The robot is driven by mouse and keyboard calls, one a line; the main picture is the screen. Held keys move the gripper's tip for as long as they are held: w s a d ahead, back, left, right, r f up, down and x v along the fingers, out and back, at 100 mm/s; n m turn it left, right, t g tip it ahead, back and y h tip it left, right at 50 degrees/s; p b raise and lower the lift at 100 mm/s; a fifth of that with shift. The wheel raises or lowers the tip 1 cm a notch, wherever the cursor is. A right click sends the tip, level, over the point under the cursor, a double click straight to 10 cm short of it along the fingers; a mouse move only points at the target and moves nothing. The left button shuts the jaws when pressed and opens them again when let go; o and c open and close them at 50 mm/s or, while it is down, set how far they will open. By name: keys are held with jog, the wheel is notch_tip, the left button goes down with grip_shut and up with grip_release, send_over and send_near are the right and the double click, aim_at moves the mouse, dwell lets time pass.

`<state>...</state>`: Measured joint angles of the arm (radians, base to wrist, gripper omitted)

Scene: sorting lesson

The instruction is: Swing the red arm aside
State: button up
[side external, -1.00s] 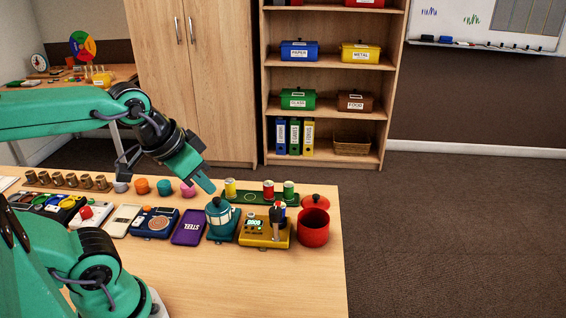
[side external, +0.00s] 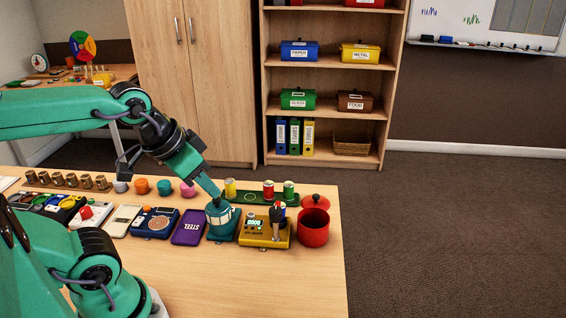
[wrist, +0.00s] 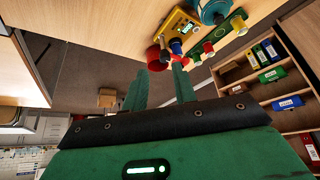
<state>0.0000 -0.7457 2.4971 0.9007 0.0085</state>
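The yellow device (side external: 262,238) with a small lit display stands near the right end of the table. An upright post with a small red part (side external: 276,213) rises from its right side; I cannot tell clearly if this red part is the red arm. The yellow device (wrist: 178,28) also shows at the top of the wrist view. My gripper (side external: 214,192) is just above the teal kettle, left of the yellow device; I cannot tell if it touches the kettle. In the wrist view its two fingers (wrist: 162,72) stand apart with nothing seen between them.
The teal kettle (side external: 219,215) is left of the yellow device, and a red pot (side external: 313,228) with a lid is right of it. A green tray (side external: 250,197) with several cans lies behind. The table front is clear.

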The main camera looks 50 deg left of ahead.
jog(key=o, duration=0.4)
jog(key=shift+w, duration=0.15)
jog(key=shift+c, duration=0.2)
jog(key=shift+o, duration=0.4)
jog(key=shift+w+m+g, duration=0.3)
jog(key=shift+w+m, duration=0.25)
jog(key=shift+m, duration=0.25)
jog(key=m+g, duration=0.5)
jog(key=m, duration=1)
send_near(276, 210)
jog(key=shift+s+f, duration=0.2)
jog(key=shift+s, duration=0.25)
jog(key=shift+w+f+m, duration=0.4)
jog(key=shift+w+m, duration=0.05)
jog(key=shift+m, duration=0.15)
jog(key=shift+f, duration=3.9)
jog(key=c, duration=1)
